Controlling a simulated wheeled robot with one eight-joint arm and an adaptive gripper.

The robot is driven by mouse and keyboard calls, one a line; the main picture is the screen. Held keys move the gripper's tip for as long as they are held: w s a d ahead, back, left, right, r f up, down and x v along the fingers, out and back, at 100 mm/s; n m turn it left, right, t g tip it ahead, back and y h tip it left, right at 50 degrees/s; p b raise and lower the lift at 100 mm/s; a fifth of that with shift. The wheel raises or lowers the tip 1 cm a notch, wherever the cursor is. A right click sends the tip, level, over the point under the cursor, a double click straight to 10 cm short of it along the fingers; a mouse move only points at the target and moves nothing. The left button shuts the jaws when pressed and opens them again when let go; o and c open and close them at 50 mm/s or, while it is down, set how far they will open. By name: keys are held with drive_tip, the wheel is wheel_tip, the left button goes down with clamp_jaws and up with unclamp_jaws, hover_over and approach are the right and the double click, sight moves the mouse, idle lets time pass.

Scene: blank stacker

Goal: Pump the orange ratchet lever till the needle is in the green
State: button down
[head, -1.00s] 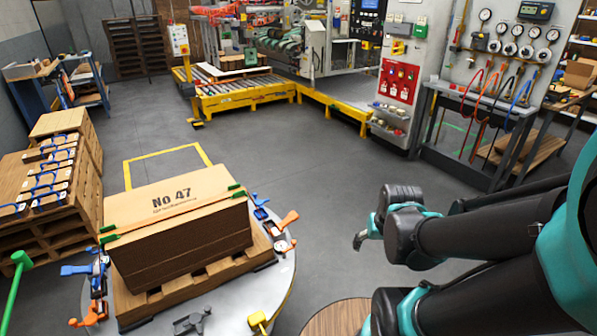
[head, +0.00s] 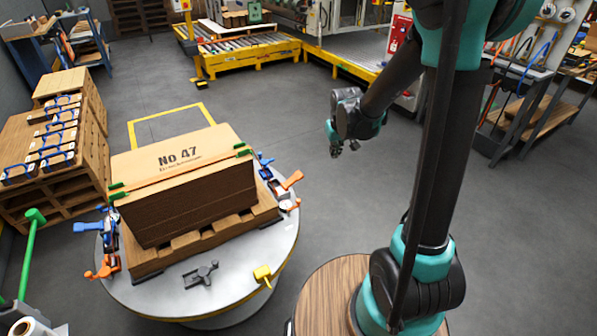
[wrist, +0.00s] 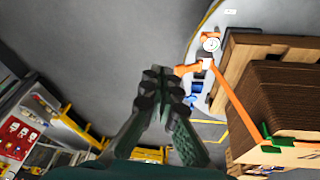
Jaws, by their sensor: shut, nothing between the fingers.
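An orange ratchet lever (head: 290,182) sticks out at the right side of the stack of cardboard blanks (head: 190,190), on the round table. In the wrist view an orange lever (wrist: 187,69) lies just right of my fingers, beside a small white round dial (wrist: 211,43); its needle is too small to read. An orange strap (wrist: 232,97) runs from there along the stack. A second orange lever (head: 103,268) is at the table's front left. My gripper (head: 336,150) is shut and empty, in the air right of the stack, apart from the levers; its fingers show in the wrist view (wrist: 160,80).
The round table (head: 240,292) also bears a grey handle piece (head: 201,273), a yellow piece (head: 263,274) and blue levers (head: 92,227). The stack sits on a wooden pallet (head: 190,246). A loaded pallet stack (head: 30,180) stands left. Floor right of the table is clear.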

drive_tip(key=w+a+f+n, duration=0.2)
drive_tip(key=w+a+f, duration=0.8)
drive_tip(key=w+a, duration=0.2)
drive_tip(key=a, duration=0.2)
drive_tip(key=shift+w+a+f+n, duration=0.3)
drive_tip(key=shift+w+a+n, duration=0.05)
drive_tip(key=shift+n, duration=0.05)
approach(298, 174)
drive_tip(key=x, duration=0.5)
drive_tip(key=shift+w+a+f, duration=0.15)
drive_tip(key=shift+w, duration=0.05)
drive_tip(key=shift+w+d+f, duration=0.1)
drive_tip(key=shift+d+f, duration=0.1)
drive_tip(key=shift+f, duration=0.35)
